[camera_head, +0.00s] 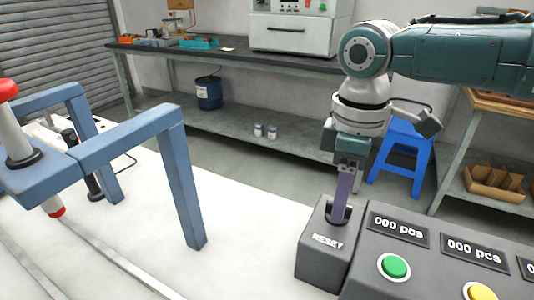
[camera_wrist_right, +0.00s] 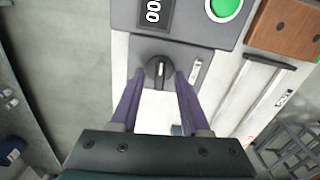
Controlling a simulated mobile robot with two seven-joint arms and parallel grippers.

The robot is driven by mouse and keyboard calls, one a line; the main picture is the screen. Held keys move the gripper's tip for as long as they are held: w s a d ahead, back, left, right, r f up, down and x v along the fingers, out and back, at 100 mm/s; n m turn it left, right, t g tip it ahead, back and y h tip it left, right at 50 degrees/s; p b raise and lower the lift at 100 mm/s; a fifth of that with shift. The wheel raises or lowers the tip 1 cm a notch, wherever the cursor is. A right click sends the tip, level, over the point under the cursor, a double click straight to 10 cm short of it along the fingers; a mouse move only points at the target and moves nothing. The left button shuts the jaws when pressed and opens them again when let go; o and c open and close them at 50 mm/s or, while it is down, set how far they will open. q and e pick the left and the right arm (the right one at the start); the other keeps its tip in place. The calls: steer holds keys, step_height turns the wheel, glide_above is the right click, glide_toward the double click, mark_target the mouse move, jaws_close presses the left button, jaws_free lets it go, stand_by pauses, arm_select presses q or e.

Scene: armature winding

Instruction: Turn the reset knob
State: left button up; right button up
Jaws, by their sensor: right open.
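The reset knob (camera_head: 338,213) is a black knob on top of a grey box (camera_head: 322,262) labelled RESET, at the left end of the counter panel. In the right wrist view the round knob (camera_wrist_right: 159,71) with its raised grip bar sits between the tips of my right gripper (camera_wrist_right: 158,74). The two purple fingers are open, one on each side of the knob, with small gaps. In the head view my right gripper (camera_head: 341,200) points down at the knob and its fingers partly hide it. My left gripper is not in view.
The grey counter panel (camera_head: 370,265) with "000 pcs" displays, a green button (camera_head: 394,267) and a yellow button (camera_head: 480,291) adjoins the reset box. A blue frame (camera_head: 180,175) with a red-topped plunger stands at left. The white table (camera_head: 240,190) between them is clear.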

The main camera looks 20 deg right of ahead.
steer(key=shift+f, duration=0.45)
jaws_close()
stand_by(0.3)
